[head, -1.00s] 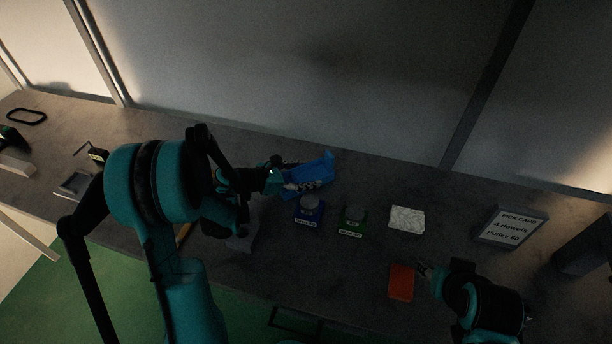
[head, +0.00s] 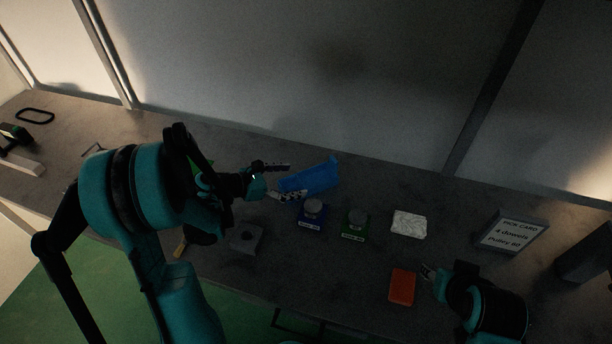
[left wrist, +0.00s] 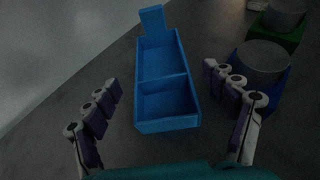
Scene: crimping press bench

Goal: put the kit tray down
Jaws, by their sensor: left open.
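The kit tray (head: 318,175) is blue and rests on the bench toward the back wall, just right of my left gripper (head: 294,182). In the left wrist view the tray (left wrist: 167,98) shows two empty compartments and an upright tab at its far end. My left gripper (left wrist: 162,80) is open. Its fingers stand apart on both sides of the tray's near end, with gaps between them and the tray walls. My right gripper (head: 428,272) is beside an orange box (head: 402,286) at the front right; its fingers are too small to read.
A blue-based holder (head: 312,213) and a green-based holder (head: 354,225) stand close to the tray's front right. A white packet (head: 409,223), a pick card stand (head: 513,234) and a grey block (head: 246,238) are also on the bench. The bench behind the packet is clear.

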